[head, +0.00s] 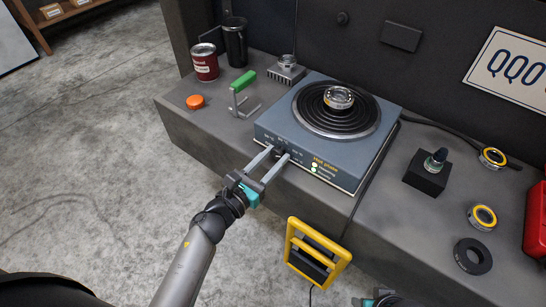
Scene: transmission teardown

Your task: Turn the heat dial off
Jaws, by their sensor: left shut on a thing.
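The blue-grey hot plate (365,170) stands on the bench, with a round black coil burner (312,112) on top. A metal ring part (340,97) sits on the coil. My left gripper (279,152) reaches the plate's front panel from the left. Its two fingers are shut on the small dark heat dial (280,152), which they largely hide. The dial's pointer cannot be made out. Two small lit indicators (314,167) show beside yellow lettering on the panel. Only a teal-and-black bit of my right gripper (382,299) shows at the bottom edge; its fingers are not clear.
A green-handled tool (243,82), an orange cap (195,101) and a red can (205,62) stand left of the plate. A black block (427,176) and yellow-ringed parts (482,217) lie right.

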